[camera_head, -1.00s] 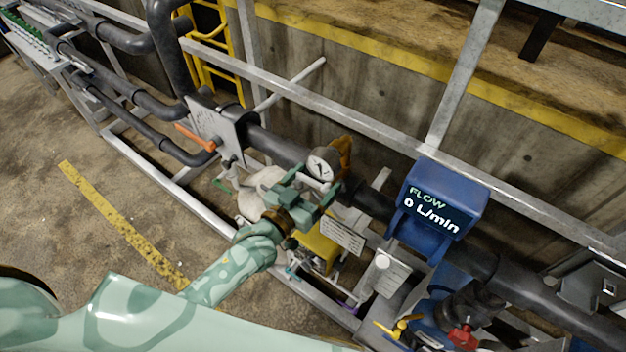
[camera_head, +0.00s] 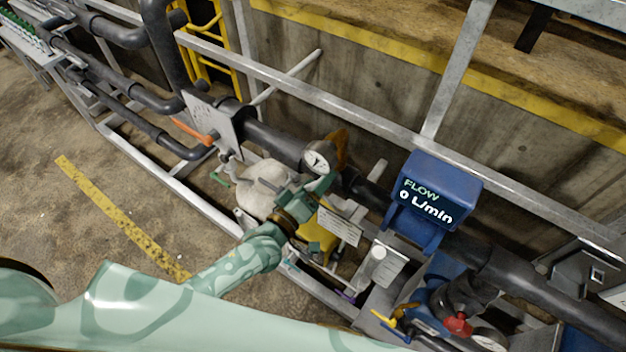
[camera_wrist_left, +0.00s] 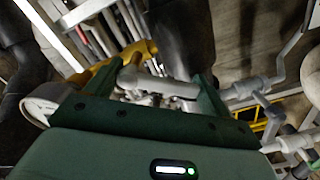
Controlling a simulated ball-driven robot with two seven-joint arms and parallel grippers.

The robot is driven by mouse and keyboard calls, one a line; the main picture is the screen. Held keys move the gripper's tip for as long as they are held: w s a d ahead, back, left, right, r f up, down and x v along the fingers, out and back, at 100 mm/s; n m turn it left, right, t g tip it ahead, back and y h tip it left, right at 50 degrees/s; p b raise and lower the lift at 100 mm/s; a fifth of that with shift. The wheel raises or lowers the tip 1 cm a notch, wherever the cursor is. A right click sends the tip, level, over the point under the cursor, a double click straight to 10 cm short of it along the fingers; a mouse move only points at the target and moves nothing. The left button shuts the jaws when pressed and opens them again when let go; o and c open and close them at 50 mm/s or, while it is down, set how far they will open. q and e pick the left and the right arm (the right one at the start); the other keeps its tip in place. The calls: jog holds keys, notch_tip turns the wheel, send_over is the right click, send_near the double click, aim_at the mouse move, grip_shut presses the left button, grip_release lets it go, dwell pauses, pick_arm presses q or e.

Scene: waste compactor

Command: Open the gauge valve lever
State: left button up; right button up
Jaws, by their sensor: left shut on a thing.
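The round white-faced gauge (camera_head: 319,158) sits at the dark main pipe in the middle of the head view. Its rim (camera_wrist_left: 40,105) also shows at the left of the left wrist view. My left gripper (camera_head: 318,187) is just below the gauge. In the left wrist view its two green fingers (camera_wrist_left: 157,85) are shut on a pale grey bar, which appears to be the gauge valve lever (camera_wrist_left: 160,87). The lever is hidden by the gripper in the head view. My right gripper is not in view.
A blue flow meter (camera_head: 435,195) reading 0 L/min stands right of the gripper. An orange lever (camera_head: 193,131) is on the pipe at left. A yellow part (camera_head: 318,235) and hanging tags (camera_head: 340,226) are close below the gripper. A metal rail (camera_head: 300,92) runs behind. Floor at left is open.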

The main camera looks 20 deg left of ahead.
pick_arm(q)
jog(key=n, duration=0.3)
jog(key=d+n, duration=0.1)
jog(key=shift+s+f, duration=0.2)
jog(key=shift+f, duration=0.15)
jog(key=shift+s+d+n, duration=0.1)
jog(key=shift+d+n, duration=0.1)
jog(key=shift+n, duration=0.55)
jog(key=shift+s+d+n, duration=0.1)
jog(key=shift+d+n, duration=0.05)
jog(key=shift+n, duration=0.6)
jog(key=o, duration=1.3)
jog(key=b+v, duration=0.2)
jog(key=v, duration=1.4)
jog(key=shift+s, duration=0.15)
